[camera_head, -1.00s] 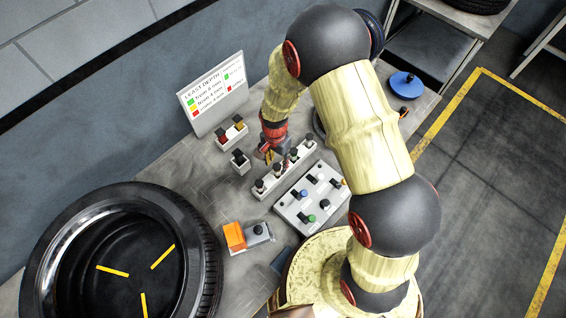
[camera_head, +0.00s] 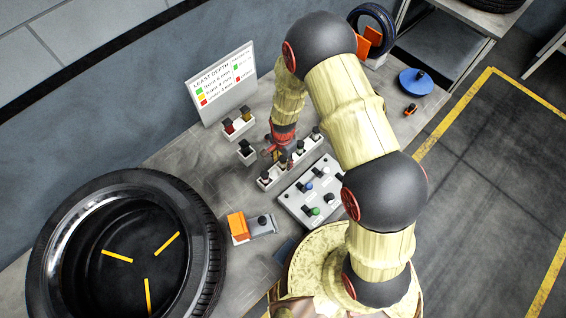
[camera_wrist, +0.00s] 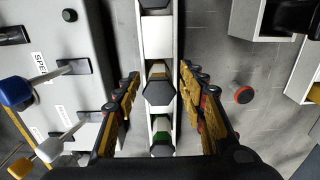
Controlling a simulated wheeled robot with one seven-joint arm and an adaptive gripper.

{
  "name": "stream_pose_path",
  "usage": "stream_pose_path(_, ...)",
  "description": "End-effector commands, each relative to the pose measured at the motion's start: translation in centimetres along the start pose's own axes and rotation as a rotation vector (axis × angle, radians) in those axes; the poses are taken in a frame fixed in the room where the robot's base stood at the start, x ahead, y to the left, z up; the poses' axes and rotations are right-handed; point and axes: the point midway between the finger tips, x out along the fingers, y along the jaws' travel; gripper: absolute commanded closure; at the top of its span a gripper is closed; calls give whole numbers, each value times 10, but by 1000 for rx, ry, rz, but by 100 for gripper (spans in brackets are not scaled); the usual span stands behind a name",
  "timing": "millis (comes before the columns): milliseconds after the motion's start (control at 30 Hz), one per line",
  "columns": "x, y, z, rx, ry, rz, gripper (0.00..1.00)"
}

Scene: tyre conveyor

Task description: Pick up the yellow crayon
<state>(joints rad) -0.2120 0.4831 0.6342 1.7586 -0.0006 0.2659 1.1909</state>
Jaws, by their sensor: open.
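A long white rack (camera_head: 290,163) on the bench holds several dark-capped crayons in a row. In the wrist view the rack (camera_wrist: 143,35) runs up the middle. Its middle crayon (camera_wrist: 158,92) has a black hexagonal cap and a yellow-brown band, and looks like the yellow crayon. A green-banded crayon (camera_wrist: 162,135) stands below it, and another dark cap (camera_wrist: 155,4) shows at the top. My gripper (camera_wrist: 160,76) is open, with one finger on each side of the rack around the middle crayon. I cannot tell whether they touch it. In the head view my gripper (camera_head: 276,150) is over the rack.
A grey switch panel (camera_head: 312,190) stands close beside the rack. Small holders (camera_head: 238,126) with dark-capped pieces stand on the other side, before a depth sign (camera_head: 222,83). A large tyre (camera_head: 205,250) lies at left with yellow strips inside.

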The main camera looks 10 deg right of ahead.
Motion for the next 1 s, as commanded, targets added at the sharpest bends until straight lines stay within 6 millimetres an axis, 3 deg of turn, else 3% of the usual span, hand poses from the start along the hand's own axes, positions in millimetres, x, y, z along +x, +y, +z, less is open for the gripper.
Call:
stream_pose_path(333, 6, 0, 0, 0, 0, 0, 60)
stream_pose_path(1000, 6, 0, 0, 0, 0, 0, 98)
